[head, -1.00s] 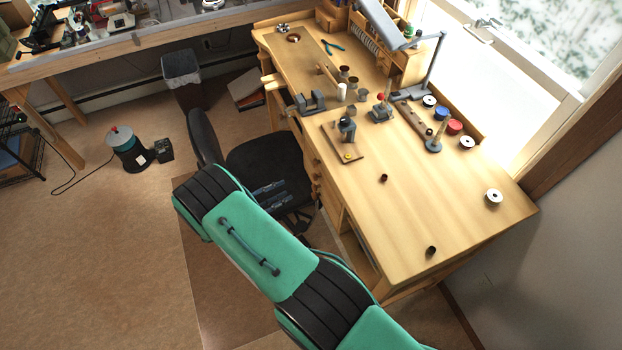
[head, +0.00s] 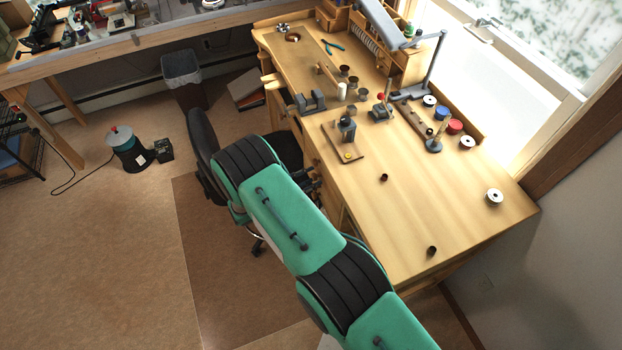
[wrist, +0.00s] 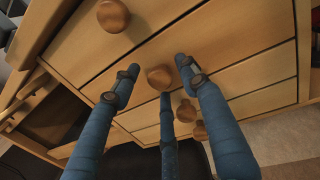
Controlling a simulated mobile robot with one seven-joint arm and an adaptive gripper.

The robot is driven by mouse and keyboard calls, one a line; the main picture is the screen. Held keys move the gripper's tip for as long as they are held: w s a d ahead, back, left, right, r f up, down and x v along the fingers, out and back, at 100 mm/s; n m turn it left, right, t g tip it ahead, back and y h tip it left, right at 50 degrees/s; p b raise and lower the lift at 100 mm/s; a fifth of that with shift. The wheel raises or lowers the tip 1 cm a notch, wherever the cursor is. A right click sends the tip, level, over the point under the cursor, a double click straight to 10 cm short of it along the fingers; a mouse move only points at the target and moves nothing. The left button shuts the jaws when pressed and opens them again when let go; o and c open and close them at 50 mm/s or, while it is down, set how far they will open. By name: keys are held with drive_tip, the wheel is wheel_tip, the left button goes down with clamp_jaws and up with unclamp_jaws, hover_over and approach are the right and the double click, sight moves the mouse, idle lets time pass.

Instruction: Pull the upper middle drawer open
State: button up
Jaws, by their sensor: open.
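In the wrist view, a column of wooden drawers with round knobs fills the picture. The second knob from the top (wrist: 160,77) lies between the fingertips of my gripper (wrist: 158,82), on what looks like the upper middle drawer (wrist: 235,75). That drawer looks shut, flush with its neighbours. My gripper's blue fingers are spread, two above and one below the knob; contact cannot be told. In the head view, my arm hides most of my gripper and the drawer fronts at the workbench (head: 455,190).
Another knob (wrist: 113,15) is above and lower knobs (wrist: 186,110) are below. An open compartment (wrist: 45,110) is at the left. In the head view, a black chair (head: 205,140) stands close beside my arm.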

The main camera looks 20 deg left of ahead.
drive_tip(key=shift+w+d, duration=0.15)
drive_tip(key=shift+w, duration=0.05)
drive_tip(key=shift+c, duration=0.2)
clamp_jaws()
drive_tip(key=w+a+b+v, duration=0.1)
drive_tip(key=b+v, duration=0.3)
drive_tip(key=v, duration=0.9)
drive_tip(key=w+a+b+v, duration=0.1)
drive_tip(key=b+v, duration=0.3)
drive_tip(key=v, duration=1)
drive_tip(key=shift+a, duration=0.65)
drive_tip(key=shift+w, duration=0.1)
drive_tip(key=shift+o, duration=0.2)
unclamp_jaws()
